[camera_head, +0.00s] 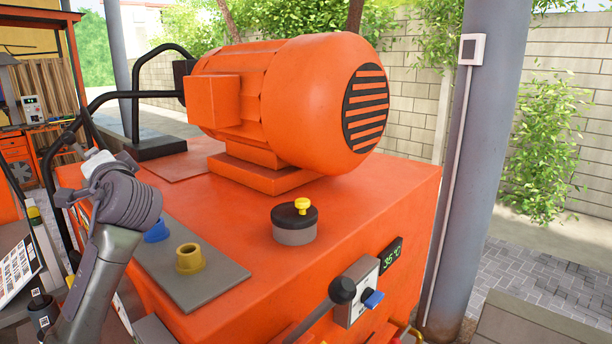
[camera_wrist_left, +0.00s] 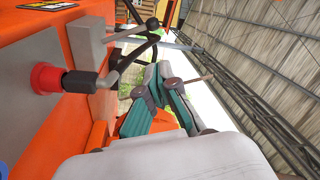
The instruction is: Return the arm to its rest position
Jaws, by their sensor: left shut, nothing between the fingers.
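My left arm (camera_head: 105,270) rises from the lower left in the head view. Its grey and white left gripper (camera_head: 68,168) is raised beside the left side of the orange machine (camera_head: 330,235), pointing away to the left. It is shut and empty. In the left wrist view the gripper (camera_wrist_left: 160,98) shows teal and dark finger parts beyond a pale housing, with nothing held. The exact fingertip contact is hard to see. My right gripper is in neither view.
A grey panel (camera_head: 213,287) with a blue and a yellow fitting (camera_head: 190,258) lies near my left arm. A black-knobbed lever (camera_head: 342,290) sticks out at the machine's front.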

